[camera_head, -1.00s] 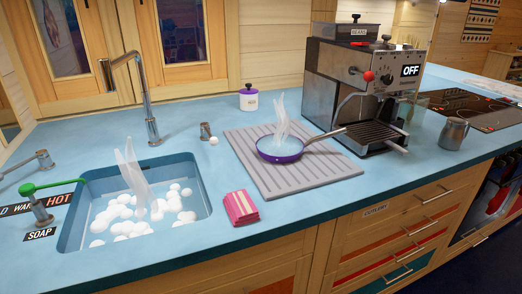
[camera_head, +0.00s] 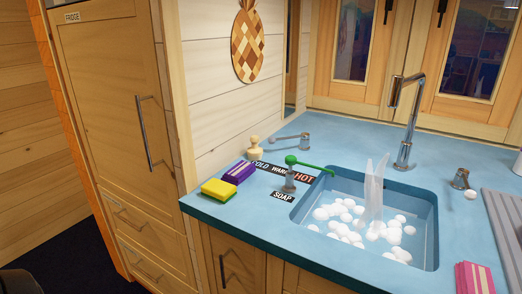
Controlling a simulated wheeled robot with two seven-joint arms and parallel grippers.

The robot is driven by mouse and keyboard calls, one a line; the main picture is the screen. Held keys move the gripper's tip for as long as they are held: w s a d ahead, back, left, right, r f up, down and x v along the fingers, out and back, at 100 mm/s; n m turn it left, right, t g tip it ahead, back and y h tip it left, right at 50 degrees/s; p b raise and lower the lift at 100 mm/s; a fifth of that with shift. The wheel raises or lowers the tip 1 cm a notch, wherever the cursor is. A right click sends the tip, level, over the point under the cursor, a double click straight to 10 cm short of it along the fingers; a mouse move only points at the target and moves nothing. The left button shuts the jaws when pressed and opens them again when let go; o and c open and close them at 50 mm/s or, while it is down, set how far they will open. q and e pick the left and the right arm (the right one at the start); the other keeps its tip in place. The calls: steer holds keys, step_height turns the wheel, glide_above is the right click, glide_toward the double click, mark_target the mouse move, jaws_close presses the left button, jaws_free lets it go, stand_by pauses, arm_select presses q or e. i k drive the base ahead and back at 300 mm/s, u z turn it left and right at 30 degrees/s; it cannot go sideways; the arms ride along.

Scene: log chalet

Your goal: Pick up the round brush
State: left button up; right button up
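A small pale wooden object with a round knob on top (camera_head: 254,148), which looks like the round brush, stands upright on the blue counter. It is at the back left corner, close to the white plank wall and behind the purple packet. Its underside is hidden, so I cannot see any bristles. Neither of my grippers is in view.
A yellow-green sponge (camera_head: 218,190) and a purple packet (camera_head: 238,172) lie at the counter's left edge. The soap dispenser (camera_head: 290,178), a tap lever (camera_head: 304,141) and the sink (camera_head: 432,215) with white foam balls are to the right. A pink cloth (camera_head: 474,278) lies at lower right. The fridge (camera_head: 110,120) stands left.

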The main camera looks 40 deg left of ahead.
mark_target(254, 152)
steer(key=u, duration=0.1)
steer(key=k, duration=0.15)
steer(key=u, duration=2.9)
steer(key=i, duration=0.2)
steer(key=z, duration=1.45)
